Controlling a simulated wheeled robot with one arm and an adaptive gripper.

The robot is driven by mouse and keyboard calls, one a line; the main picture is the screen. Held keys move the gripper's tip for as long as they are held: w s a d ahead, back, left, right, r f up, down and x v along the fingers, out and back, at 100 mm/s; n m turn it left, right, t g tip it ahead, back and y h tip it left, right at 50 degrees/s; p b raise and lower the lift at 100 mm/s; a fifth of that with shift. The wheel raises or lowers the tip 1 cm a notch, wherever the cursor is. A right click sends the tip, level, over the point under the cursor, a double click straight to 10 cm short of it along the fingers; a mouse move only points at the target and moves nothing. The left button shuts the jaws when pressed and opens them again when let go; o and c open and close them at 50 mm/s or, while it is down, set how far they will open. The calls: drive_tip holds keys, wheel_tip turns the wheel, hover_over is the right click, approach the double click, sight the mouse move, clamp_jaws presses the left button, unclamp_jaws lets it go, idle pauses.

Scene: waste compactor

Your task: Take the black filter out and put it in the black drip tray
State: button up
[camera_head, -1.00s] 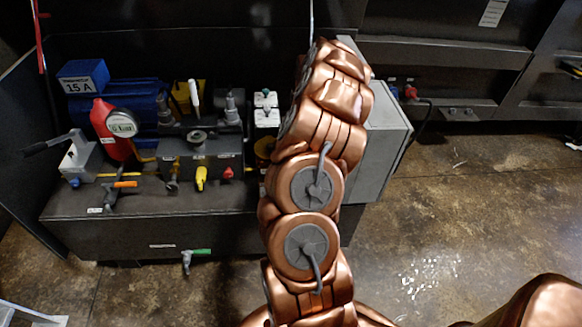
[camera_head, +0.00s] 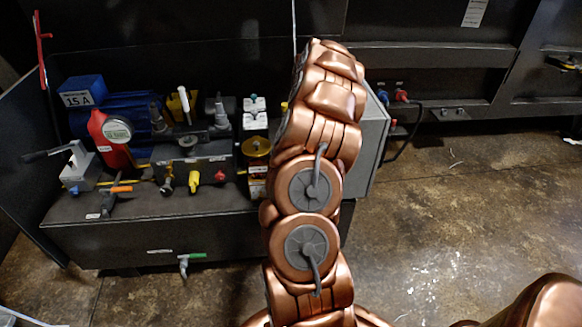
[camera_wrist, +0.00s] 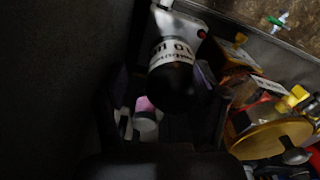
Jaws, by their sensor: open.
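A black cylinder with a white lettered band, which looks like the black filter (camera_wrist: 172,78), shows in the wrist view near the middle. The dark fingers of my gripper (camera_wrist: 163,112) stand apart, one to each side and below the filter in the picture. It is too dark to tell whether they touch it. In the head view my copper arm hides the gripper and the filter. I cannot make out the black drip tray in either view.
A black tank (camera_head: 120,225) carries a red gauge bottle (camera_head: 110,138), a blue motor (camera_head: 135,115), valves and a gold-topped cylinder (camera_head: 257,150). A grey cabinet (camera_head: 368,145) stands behind my arm. The wrist view shows a yellow disc (camera_wrist: 270,138) at right.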

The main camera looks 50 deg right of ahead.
drive_tip(key=shift+o, duration=0.7)
drive_tip(key=w+m, duration=0.1)
drive_tip(key=w+d+f+m, duration=0.1)
drive_tip(key=w, duration=0.1)
drive_tip(key=w+d+f+m, duration=0.1)
drive_tip(key=shift+w+d+f+m, duration=0.1)
drive_tip(key=shift+w+d+m, duration=0.15)
drive_tip(key=shift+m, duration=0.15)
drive_tip(key=shift+w+a+r+m, duration=0.35)
drive_tip(key=shift+w+a+m, duration=0.15)
drive_tip(key=shift+w, duration=0.05)
drive_tip(key=shift+a+m, duration=0.25)
drive_tip(key=shift+m, duration=0.05)
drive_tip(key=m, duration=0.1)
drive_tip(key=a+m+b, duration=0.1)
drive_tip(key=m, duration=0.1)
drive_tip(key=s+m, duration=0.1)
drive_tip(key=shift+a+r+m+b, duration=0.15)
drive_tip(key=shift+a+m+b, duration=0.1)
drive_tip(key=shift+m+b, duration=0.1)
drive_tip(key=shift+c, duration=0.3)
drive_tip(key=c, duration=1.1)
drive_tip(key=shift+o, duration=0.2)
drive_tip(key=shift+a, duration=0.1)
drive_tip(key=shift+o, duration=0.5)
drive_tip(key=shift+w, duration=0.15)
